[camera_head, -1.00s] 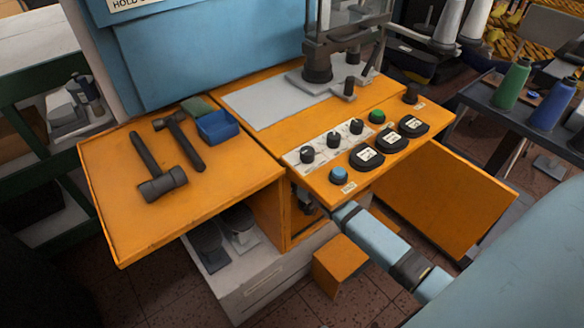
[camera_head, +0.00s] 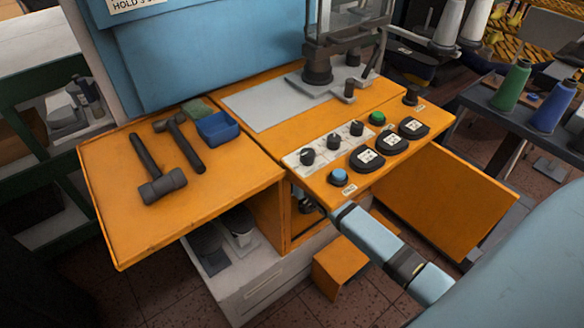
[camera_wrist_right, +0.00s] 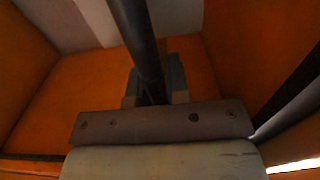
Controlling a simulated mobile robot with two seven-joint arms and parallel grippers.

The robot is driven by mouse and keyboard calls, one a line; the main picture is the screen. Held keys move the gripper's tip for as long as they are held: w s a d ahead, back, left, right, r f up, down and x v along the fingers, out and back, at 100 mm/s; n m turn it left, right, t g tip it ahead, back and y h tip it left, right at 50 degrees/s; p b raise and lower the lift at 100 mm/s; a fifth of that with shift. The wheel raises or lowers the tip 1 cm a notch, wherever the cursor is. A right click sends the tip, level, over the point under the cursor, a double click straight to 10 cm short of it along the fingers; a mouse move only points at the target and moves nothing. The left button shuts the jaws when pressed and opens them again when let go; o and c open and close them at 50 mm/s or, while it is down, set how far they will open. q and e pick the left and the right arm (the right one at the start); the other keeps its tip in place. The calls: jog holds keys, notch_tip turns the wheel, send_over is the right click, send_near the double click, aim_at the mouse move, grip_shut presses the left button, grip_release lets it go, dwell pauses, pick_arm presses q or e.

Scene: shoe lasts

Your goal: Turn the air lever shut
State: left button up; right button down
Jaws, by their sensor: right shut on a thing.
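My right arm reaches under the control panel into the open orange cabinet (camera_head: 268,212), and its hand is hidden there in the head view. In the right wrist view my right gripper (camera_wrist_right: 155,92) is shut, with its grey fingers partly hidden behind a dark upright rod (camera_wrist_right: 140,40). The fingers hold the air lever, but they and the rod cover it, so I cannot tell its angle. A small dark metal part (camera_head: 306,200) shows in the cabinet opening, left of my arm. My left gripper is in neither view.
An orange door (camera_head: 445,200) stands open right of my forearm. The panel above has knobs, a blue button (camera_head: 338,177) and black labelled discs (camera_head: 366,159). Orange cabinet walls close in around the gripper.

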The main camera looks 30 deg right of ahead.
jog(key=shift+d, duration=0.1)
pick_arm(q)
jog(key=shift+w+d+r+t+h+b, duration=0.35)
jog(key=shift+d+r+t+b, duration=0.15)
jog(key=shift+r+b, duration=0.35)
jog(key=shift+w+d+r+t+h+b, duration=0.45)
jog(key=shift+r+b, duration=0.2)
jog(key=shift+b, duration=0.35)
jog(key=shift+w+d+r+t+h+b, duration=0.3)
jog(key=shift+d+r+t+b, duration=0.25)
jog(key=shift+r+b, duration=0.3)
pick_arm(e)
jog(key=d+f+m, duration=0.7)
jog(key=f+m, duration=0.1)
jog(key=m, duration=1)
jog(key=shift+w+d, duration=0.25)
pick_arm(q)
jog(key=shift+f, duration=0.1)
pick_arm(e)
jog(key=c, duration=1.1)
grip_release()
